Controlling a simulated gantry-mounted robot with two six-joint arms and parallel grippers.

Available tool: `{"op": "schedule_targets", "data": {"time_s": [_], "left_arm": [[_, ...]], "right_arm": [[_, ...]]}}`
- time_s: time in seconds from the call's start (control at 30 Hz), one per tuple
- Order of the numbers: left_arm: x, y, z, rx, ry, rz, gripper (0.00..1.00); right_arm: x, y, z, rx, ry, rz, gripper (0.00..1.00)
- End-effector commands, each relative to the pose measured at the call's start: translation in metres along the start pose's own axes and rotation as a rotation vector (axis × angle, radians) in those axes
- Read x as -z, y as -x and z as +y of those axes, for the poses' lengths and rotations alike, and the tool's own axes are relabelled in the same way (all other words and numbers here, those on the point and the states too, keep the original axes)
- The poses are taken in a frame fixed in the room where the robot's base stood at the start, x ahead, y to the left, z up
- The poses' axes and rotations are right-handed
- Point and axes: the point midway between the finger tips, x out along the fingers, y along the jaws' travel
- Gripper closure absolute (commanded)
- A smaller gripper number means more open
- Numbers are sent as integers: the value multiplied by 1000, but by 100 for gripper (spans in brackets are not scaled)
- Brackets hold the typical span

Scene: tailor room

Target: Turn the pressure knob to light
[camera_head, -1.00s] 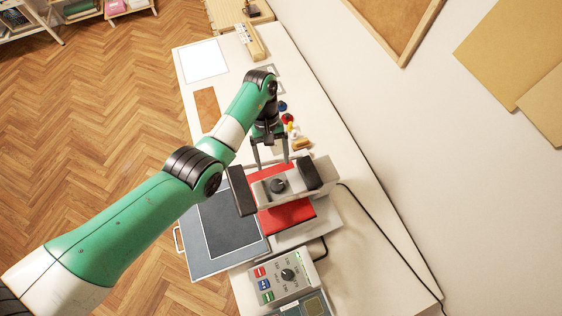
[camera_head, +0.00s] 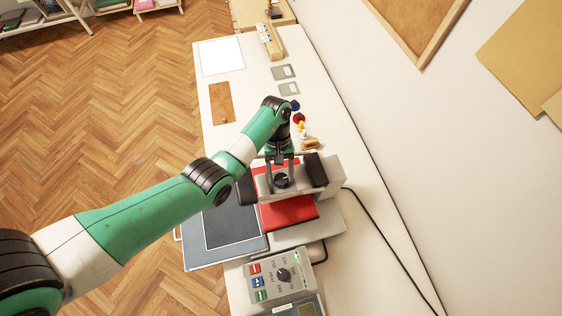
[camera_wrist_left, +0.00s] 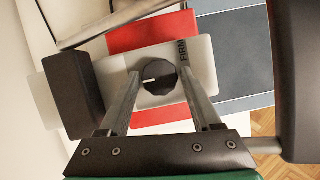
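The pressure knob (camera_head: 282,181) is a round black dial on the grey head of a red heat press (camera_head: 288,213). In the left wrist view the knob (camera_wrist_left: 159,77) shows a short white mark on its face, and the word FIRM is printed to its right. Other setting labels are hidden or unreadable. My left gripper (camera_head: 280,172) is over the press head at the knob. Its two fingers are apart, one on each side of the knob in the left wrist view (camera_wrist_left: 158,74). I cannot tell whether they touch it. My right gripper is not in view.
A control box (camera_head: 279,275) with coloured buttons and a dial stands in front of the press. Black handle pads (camera_head: 314,170) flank the press head. Small coloured items (camera_head: 301,125) lie behind it on the white table (camera_head: 240,102). A black cable (camera_head: 395,240) runs along the right.

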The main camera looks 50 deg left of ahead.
Motion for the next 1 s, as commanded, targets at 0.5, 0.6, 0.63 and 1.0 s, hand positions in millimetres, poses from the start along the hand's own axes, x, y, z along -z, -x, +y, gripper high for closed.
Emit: {"op": "schedule_targets", "data": {"time_s": [0.5,0.6,0.63,1.0], "left_arm": [[0,0,0,-2,7,-1,99],[-1,1,0,-8,24,-1,99],[-1,1,-1,-11,31,-1,99],[-2,3,-2,-97,236,-3,99]], "right_arm": [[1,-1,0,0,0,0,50],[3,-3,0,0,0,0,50],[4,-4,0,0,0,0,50],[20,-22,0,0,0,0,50]]}}
